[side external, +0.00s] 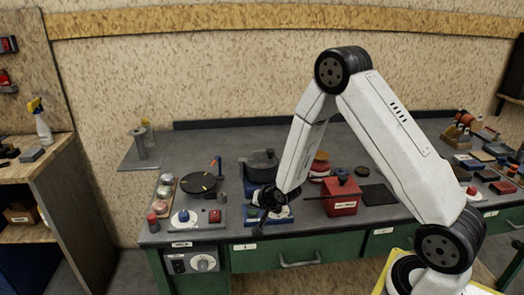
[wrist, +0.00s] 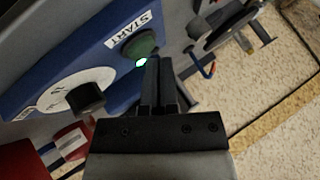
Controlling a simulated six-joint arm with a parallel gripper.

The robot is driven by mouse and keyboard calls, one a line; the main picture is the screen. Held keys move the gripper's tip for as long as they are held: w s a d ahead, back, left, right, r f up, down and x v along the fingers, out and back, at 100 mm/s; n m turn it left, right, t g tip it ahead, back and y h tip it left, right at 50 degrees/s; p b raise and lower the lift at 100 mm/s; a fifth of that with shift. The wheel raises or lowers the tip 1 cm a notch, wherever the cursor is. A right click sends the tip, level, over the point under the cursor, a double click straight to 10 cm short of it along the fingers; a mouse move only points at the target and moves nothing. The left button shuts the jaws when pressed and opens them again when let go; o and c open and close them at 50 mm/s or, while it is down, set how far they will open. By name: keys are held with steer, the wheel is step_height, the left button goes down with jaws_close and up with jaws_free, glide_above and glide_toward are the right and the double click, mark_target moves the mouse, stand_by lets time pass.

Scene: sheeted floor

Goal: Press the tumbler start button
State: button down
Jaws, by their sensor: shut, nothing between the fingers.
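The tumbler's blue control panel (wrist: 60,62) fills the upper left of the wrist view. It has a white START label (wrist: 134,30), a dark green start button (wrist: 143,44) and a black knob (wrist: 86,98) on a white dial. A small bright green light (wrist: 141,62) shows just below the button. My gripper (wrist: 157,62) is shut and empty, its fingertips close to the button and light; I cannot tell whether they touch. In the side view the blue base (side external: 280,217) is on the bench, partly hidden by my gripper (side external: 259,228).
A red box (side external: 341,197) stands right of the blue base on the grey bench (side external: 225,150). Left of it are a round black plate (side external: 199,183) and a unit with a blue knob (side external: 183,216). The bench's back left is fairly clear.

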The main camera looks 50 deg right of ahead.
mark_target(254, 213)
steer(key=shift+r, duration=0.35)
steer(key=shift+r, duration=2.45)
steer(key=s+a+r+n+g, duration=0.1)
steer(key=s+a+n+g, duration=0.1)
steer(key=s, duration=0.4)
steer(key=s+a+r+n+g+y, duration=0.1)
steer(key=s+a+r+n+g, duration=0.1)
steer(key=s+a+n, duration=0.2)
steer(key=s+a+r+n+g, duration=0.2)
steer(key=s+a+n, duration=0.1)
steer(key=s, duration=0.6)
steer(key=shift+s+r+n, duration=0.2)
steer(key=shift+r+n, duration=0.05)
steer(key=shift+n, duration=0.65)
